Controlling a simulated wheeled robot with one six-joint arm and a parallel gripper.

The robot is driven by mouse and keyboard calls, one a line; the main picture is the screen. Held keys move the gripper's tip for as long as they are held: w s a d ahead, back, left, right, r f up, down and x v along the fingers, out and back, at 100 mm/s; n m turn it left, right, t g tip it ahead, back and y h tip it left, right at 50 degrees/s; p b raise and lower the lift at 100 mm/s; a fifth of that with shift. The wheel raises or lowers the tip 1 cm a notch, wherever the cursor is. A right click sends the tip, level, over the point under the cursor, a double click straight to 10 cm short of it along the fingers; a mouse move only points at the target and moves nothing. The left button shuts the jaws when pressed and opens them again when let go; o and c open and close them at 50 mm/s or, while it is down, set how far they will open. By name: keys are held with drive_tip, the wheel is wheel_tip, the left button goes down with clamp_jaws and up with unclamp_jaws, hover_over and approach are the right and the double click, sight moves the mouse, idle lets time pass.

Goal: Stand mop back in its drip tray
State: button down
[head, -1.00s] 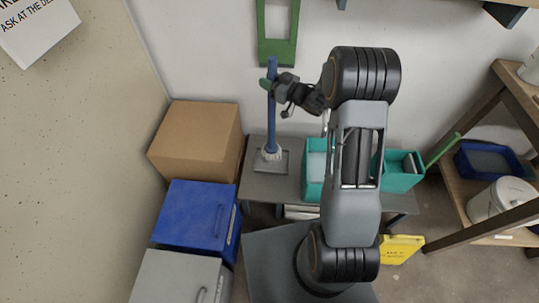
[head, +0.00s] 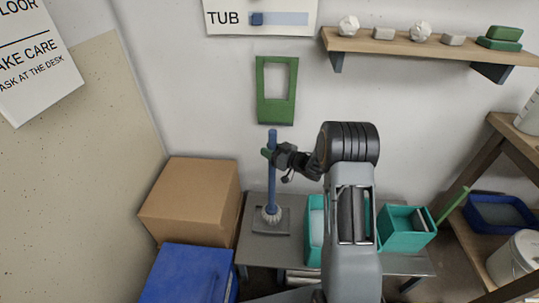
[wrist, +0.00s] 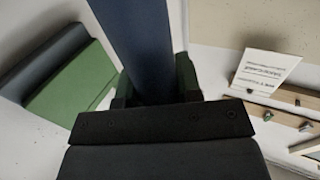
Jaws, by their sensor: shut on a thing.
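My gripper (head: 269,154) is shut on the upper part of the handle. In the wrist view the blue handle (wrist: 140,45) runs between the green fingers.
A teal tub (head: 315,230) and another teal bin (head: 404,230) stand right of the tray, partly behind my arm. A cardboard box (head: 190,200) and a blue box (head: 185,275) are at left. A green frame (head: 277,118) hangs on the wall behind the mop.

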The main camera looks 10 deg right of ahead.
drive_tip(key=shift+f, duration=0.8)
